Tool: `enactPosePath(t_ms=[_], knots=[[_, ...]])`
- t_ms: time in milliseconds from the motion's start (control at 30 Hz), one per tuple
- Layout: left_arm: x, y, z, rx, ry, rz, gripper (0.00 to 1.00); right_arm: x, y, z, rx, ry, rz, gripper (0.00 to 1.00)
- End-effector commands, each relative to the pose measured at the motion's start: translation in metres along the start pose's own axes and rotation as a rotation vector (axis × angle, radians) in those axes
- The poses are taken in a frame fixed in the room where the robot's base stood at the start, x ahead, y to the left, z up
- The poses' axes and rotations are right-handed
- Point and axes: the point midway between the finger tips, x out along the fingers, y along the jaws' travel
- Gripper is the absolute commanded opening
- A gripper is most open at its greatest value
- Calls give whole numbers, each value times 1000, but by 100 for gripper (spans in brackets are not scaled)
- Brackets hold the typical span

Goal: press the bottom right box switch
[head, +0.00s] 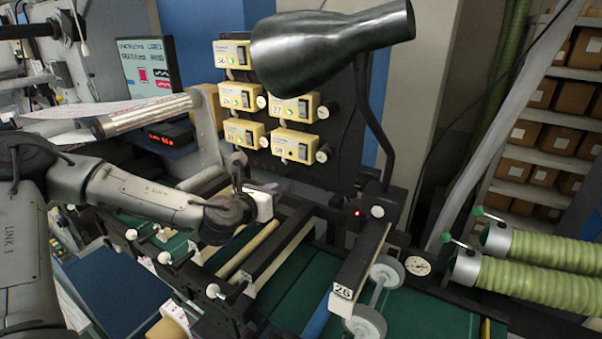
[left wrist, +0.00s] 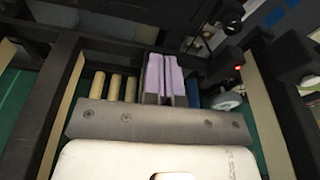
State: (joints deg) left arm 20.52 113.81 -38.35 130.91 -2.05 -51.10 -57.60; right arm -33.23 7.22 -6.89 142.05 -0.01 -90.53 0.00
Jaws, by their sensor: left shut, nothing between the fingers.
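The bottom right box (head: 296,146) is a cream-yellow switch box on a dark upright panel, in the lower row at the right. Its front carries a dark rocker switch (head: 303,152), small in this view. A round white knob sits at its right side. My left gripper (head: 265,187) is in front of and below the box, clear of it; its fingers are partly hidden behind the white hand body. In the left wrist view, the two lilac finger pads (left wrist: 163,78) lie together with nothing between them. The boxes do not show there. My right gripper is not in view.
Several similar boxes with green lights, such as the one to its left (head: 243,132), share the panel. A large dark lamp-like hood (head: 330,40) hangs in front of the upper panel. Rails and rollers (head: 250,250) lie below the gripper. Green hoses (head: 540,285) are at the right.

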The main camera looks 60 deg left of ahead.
Motion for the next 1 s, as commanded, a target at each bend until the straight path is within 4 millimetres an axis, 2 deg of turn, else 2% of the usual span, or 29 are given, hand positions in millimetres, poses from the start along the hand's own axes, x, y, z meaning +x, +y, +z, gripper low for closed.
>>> enactPosePath(t_ms=[33,300,767,867,1000], knots=[[0,7,6,28,-15,12,0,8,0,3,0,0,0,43],[-3,23,30,96,-40,36,0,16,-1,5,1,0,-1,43],[-2,24,33,101,-41,38,0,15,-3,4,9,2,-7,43],[4,24,34,100,-41,37,0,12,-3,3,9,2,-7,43],[22,25,35,98,-39,38,0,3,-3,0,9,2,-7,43]])
